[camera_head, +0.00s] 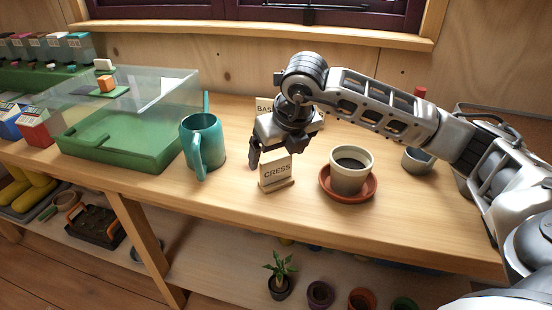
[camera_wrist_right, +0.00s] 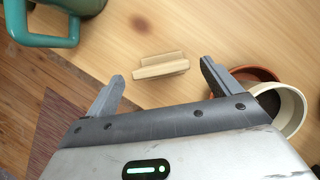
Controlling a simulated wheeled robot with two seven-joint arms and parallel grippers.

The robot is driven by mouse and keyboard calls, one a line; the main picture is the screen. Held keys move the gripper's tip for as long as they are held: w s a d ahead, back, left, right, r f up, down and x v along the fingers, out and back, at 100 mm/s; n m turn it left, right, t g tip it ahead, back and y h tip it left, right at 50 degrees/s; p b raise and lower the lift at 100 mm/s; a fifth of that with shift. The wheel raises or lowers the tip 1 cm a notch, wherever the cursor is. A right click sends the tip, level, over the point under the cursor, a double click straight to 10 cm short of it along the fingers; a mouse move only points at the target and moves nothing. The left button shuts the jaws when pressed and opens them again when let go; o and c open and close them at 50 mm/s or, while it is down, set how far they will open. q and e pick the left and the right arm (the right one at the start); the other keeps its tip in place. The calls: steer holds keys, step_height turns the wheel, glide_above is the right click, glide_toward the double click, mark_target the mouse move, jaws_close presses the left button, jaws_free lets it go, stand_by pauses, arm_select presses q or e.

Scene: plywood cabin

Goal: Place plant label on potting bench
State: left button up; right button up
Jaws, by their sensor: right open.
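The plant label (camera_head: 277,173), a small wooden sign reading "CRESS" on a little base, stands upright on the potting bench (camera_head: 240,208) near its front edge. In the right wrist view the label (camera_wrist_right: 162,66) shows from above, between and just beyond the fingertips. My right gripper (camera_head: 272,158) is open and empty, right behind and above the label; its fingers (camera_wrist_right: 164,77) are spread on either side, apart from it. My left gripper is not in view.
A teal watering can (camera_head: 203,143) stands left of the label, and a cream pot (camera_head: 351,172) on a terracotta saucer (camera_head: 366,196) stands right. A green tray with a clear cover (camera_head: 160,100) is further left. Another label (camera_head: 264,106) stands behind, partly hidden. A lower shelf (camera_head: 220,272) holds several pots.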

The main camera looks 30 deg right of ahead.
steer(key=v, duration=0.9)
steer(key=s+a+f+n+g+y, duration=0.2)
steer(key=a+f+y, duration=0.15)
steer(key=a, duration=0.35)
steer(key=s+a+f+n+g+y, duration=0.1)
steer(key=s+a+f+y, duration=0.2)
steer(key=a, duration=0.4)
steer(key=s+a+r+m+y, duration=0.2)
steer(key=a+r+y, duration=0.1)
steer(key=a+y, duration=0.35)
steer(key=s+a+r+m+y, duration=0.1)
steer(key=a+r+m+y, duration=0.15)
steer(key=a+y, duration=0.4)
steer(key=w+d+f+m+t+h, duration=0.4)
steer(key=m+t, duration=0.4)
steer(key=m, duration=0.4)
steer(key=w+d+f+m+t+h, duration=0.1)
steer(key=d+f+m+t+h, duration=0.6)
steer(key=m, duration=0.5)
steer(key=s+f+m+g+h, duration=0.2)
steer(key=s+f, duration=0.3)
steer(key=f, duration=0.4)
steer(key=s+f+m+g+h, duration=0.2)
steer(key=s+f+m+g, duration=0.2)
steer(key=f, duration=0.5)
steer(key=shift+s+d+m+h, duration=0.25)
steer(key=shift+s+m+h, duration=0.1)
steer(key=shift+s+m, duration=0.4)
